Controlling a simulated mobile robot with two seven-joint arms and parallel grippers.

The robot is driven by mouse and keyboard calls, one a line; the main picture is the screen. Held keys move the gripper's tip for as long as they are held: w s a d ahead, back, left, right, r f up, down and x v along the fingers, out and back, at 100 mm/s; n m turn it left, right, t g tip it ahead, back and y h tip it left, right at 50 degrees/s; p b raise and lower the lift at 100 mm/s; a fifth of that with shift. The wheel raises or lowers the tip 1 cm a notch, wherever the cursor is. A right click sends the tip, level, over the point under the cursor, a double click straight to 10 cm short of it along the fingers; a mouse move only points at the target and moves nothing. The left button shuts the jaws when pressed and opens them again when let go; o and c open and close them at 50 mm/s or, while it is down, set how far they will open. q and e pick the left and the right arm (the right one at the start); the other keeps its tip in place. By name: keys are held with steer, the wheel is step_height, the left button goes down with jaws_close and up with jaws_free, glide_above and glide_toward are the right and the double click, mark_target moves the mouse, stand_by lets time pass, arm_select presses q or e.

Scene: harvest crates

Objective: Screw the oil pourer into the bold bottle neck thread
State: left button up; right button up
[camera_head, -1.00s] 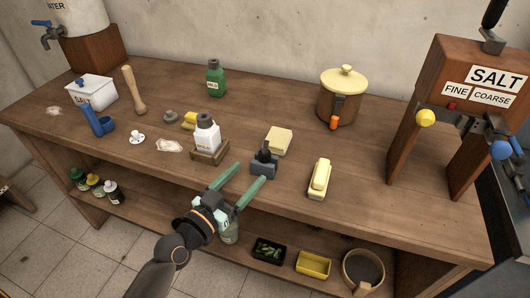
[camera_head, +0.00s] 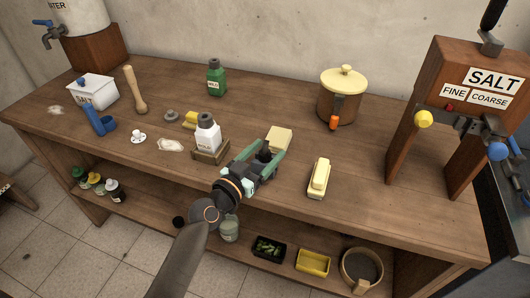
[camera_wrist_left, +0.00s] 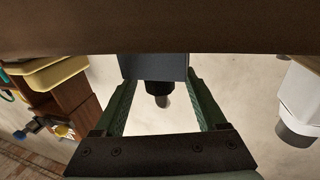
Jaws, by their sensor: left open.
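The dark pourer (camera_head: 264,154) stands in a small grey block on the table, mostly hidden by my left gripper (camera_head: 274,146). The left gripper is open, with one green finger on each side of the block. In the left wrist view the pourer (camera_wrist_left: 158,88) and its grey block (camera_wrist_left: 153,67) lie between the fingers, with gaps on both sides. A white bottle (camera_head: 207,139) with a dark grey top stands upright in a wooden holder (camera_head: 211,157), left of the gripper; its label is too small to read surely. My right gripper is not in view.
A butter-coloured block (camera_head: 280,136) lies just behind the gripper, and a yellow stick on a base (camera_head: 319,178) lies to the right. A green bottle (camera_head: 216,78), a lidded pot (camera_head: 340,97) and the salt stand (camera_head: 459,80) are farther off. The table's middle back is clear.

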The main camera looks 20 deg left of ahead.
arm_select(q)
steer(key=shift+c, duration=0.4)
jaws_close()
